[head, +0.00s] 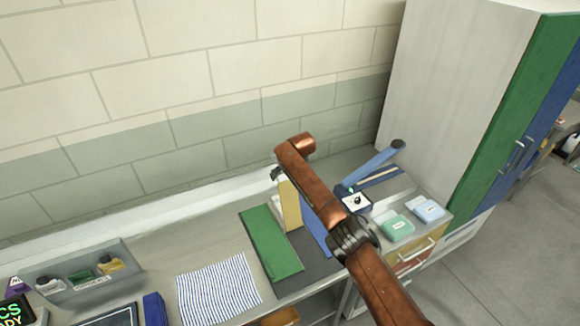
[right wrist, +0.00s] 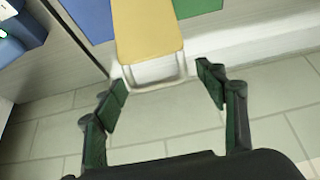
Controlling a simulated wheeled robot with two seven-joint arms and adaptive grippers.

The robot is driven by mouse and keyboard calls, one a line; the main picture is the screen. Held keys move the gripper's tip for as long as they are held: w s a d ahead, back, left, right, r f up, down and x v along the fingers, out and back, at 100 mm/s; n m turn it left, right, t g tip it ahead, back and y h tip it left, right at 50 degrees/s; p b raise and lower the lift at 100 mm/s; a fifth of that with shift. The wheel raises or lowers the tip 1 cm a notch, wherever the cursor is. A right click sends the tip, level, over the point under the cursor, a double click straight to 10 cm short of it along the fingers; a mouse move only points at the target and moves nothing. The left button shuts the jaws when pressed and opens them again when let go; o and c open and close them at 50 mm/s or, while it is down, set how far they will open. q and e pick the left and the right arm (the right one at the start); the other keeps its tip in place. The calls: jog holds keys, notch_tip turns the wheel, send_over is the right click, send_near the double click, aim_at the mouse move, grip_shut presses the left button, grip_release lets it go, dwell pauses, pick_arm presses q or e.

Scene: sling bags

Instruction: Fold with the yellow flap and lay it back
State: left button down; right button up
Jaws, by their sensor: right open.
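The yellow flap (head: 291,205) stands raised between a green panel (head: 270,242) and a blue panel (head: 316,232) on a dark grey base (head: 302,268). In the right wrist view the yellow flap (right wrist: 148,32) ends in a pale loop-like edge between my fingers. My right gripper (right wrist: 162,80) is open, one finger on each side of that edge, with no clear contact. In the head view my right gripper (head: 279,173) is at the flap's top, mostly hidden by my arm. My left gripper is out of view.
A striped cloth (head: 218,288) lies left of the green panel. A grey tray (head: 88,275) with small items is further left. Right of my arm are a blue stapler-like tool (head: 372,167), a teal box (head: 397,229) and a light-blue box (head: 429,210). A wall stands behind.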

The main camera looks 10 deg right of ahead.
jog(key=v, duration=1)
jog(key=shift+d, duration=0.15)
jog(key=shift+s, duration=0.1)
jog(key=shift+c, duration=0.4)
